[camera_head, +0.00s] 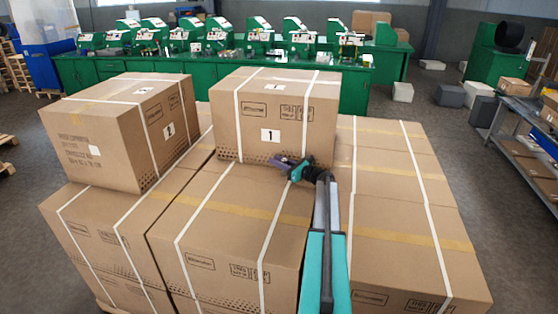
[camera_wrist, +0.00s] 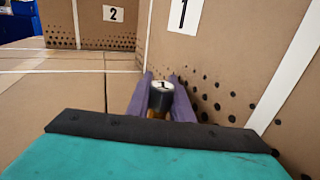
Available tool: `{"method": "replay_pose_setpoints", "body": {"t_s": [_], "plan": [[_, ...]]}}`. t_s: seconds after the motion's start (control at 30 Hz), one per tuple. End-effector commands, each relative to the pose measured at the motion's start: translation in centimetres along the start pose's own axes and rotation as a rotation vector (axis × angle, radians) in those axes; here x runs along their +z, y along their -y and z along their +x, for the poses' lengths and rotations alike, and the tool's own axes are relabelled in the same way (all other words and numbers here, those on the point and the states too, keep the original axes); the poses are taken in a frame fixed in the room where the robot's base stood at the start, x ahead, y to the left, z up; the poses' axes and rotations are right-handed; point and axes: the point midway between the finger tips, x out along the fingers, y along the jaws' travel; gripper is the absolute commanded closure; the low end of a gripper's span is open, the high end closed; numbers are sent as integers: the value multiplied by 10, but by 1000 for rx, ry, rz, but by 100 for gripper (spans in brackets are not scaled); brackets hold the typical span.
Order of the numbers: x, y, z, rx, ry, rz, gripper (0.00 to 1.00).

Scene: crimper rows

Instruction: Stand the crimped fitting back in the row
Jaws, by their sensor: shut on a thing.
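My gripper (camera_head: 287,161) is at the lower front of the upper carton marked 1, just above the carton stack. In the wrist view its two purple fingers (camera_wrist: 161,86) are shut on a small fitting (camera_wrist: 161,98). The fitting has a dark body, a white top with a dark mark and a brass-coloured part below. Its lower end is hidden by the gripper's dark edge. I cannot make the fitting out in the head view. No row of fittings can be made out in either view.
The carton marked 1 (camera_head: 283,107) stands close by the gripper; a carton marked 2 (camera_head: 120,138) stands to its left. Larger strapped cartons (camera_head: 228,228) lie beneath. Green benches (camera_head: 213,82) with several machines line the back. A grey shelf (camera_head: 522,150) stands at right.

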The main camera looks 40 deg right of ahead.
Motion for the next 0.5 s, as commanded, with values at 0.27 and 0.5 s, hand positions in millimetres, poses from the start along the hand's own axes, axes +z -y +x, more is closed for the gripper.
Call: {"method": "replay_pose_setpoints", "body": {"t_s": [0.27,0.5], "plan": [[-2,0,0,0,1,0,100],[-5,0,0,0,1,0,77]]}}
